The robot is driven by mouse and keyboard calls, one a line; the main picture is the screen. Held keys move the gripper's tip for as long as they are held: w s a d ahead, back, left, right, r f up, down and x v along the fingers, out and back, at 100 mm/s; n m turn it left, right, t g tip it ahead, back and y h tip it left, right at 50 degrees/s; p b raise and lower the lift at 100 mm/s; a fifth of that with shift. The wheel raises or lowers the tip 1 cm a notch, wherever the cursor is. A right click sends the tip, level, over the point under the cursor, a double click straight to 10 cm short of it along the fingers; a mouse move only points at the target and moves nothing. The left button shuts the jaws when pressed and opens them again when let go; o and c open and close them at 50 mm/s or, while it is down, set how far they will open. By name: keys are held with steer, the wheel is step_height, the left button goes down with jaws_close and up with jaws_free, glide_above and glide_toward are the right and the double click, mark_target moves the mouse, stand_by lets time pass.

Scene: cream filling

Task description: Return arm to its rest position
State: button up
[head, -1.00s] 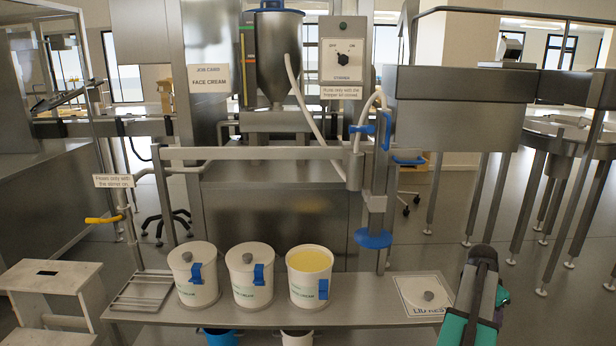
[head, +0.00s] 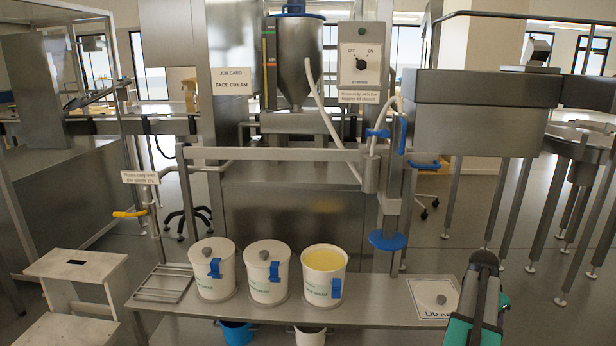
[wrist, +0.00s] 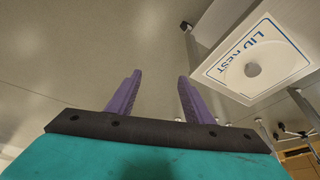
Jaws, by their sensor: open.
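My gripper (wrist: 158,95) shows in the wrist view as two purple fingers set apart, with nothing between them. In the head view my arm (head: 474,305) is at the lower right, beside the bench's right end, and the fingertips cannot be made out there. A lid (head: 441,300) with a grey knob lies on the lid rest sign (head: 427,311). The lid rest also shows in the wrist view (wrist: 285,72), to the right of my gripper and apart from it.
Two lidded tubs (head: 213,270) (head: 267,272) and an open tub (head: 324,274) of yellow cream stand on the bench (head: 250,311). A blue disc (head: 388,240) hangs under the filling arm. A step stool (head: 75,290) is at left. Machine legs stand at right.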

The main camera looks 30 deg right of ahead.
steer(key=w+a+f+n+y+p, duration=0.1)
steer(key=w+a+f+n+p, duration=0.35)
steer(key=w+a, duration=0.95)
steer(key=w+a+f+n+g+y+p, duration=0.1)
steer(key=w+a+f+p, duration=0.2)
steer(key=a, duration=0.8)
steer(key=w+a+f+n+p, duration=0.1)
steer(key=a+f+n+p, duration=0.15)
steer(key=a+f, duration=0.6)
steer(key=s+a+f+n+g+y+p, duration=0.1)
steer(key=s+a+n+p, duration=0.2)
steer(key=a, duration=0.8)
steer(key=s+a+n+g+p, duration=0.1)
steer(key=s+a+n+p, duration=0.2)
steer(key=a, duration=0.8)
steer(key=s+a+f+n+g+y+p, duration=0.1)
steer(key=s+a+n+p, duration=0.2)
steer(key=s+a, duration=0.9)
steer(key=shift+s+a+n, duration=0.15)
steer(key=shift+s+n, duration=1.65)
steer(key=shift+s, duration=0.3)
